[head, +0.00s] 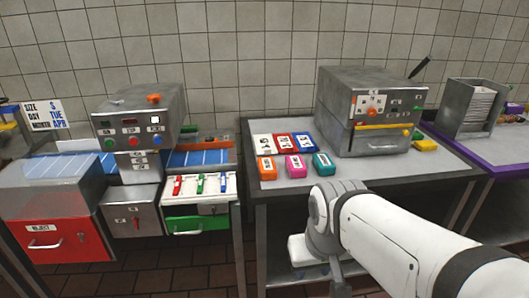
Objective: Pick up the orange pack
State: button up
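The orange pack (266,168) lies on the grey table, at the left end of the front row of small packs. It has a white label and appears upright. A pink pack (295,165) and a teal pack (323,162) lie to its right, with small gaps between them. My gripper (338,287) hangs at the end of my white arm, below and to the right of the orange pack, in front of the table's edge. It is apart from all the packs. Its fingers are small and partly hidden, so I cannot tell whether it is open.
White, red and blue packs (303,141) form a row behind. A grey machine (370,110) stands behind right on the table (420,165), with a yellow pack (424,145) beside it. Left are another machine (140,120) and a switch panel (200,187). The table's front left is clear.

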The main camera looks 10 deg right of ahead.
aim_at(268, 171)
jog(key=u, duration=0.05)
jog(key=i, duration=1)
jog(key=z, duration=0.05)
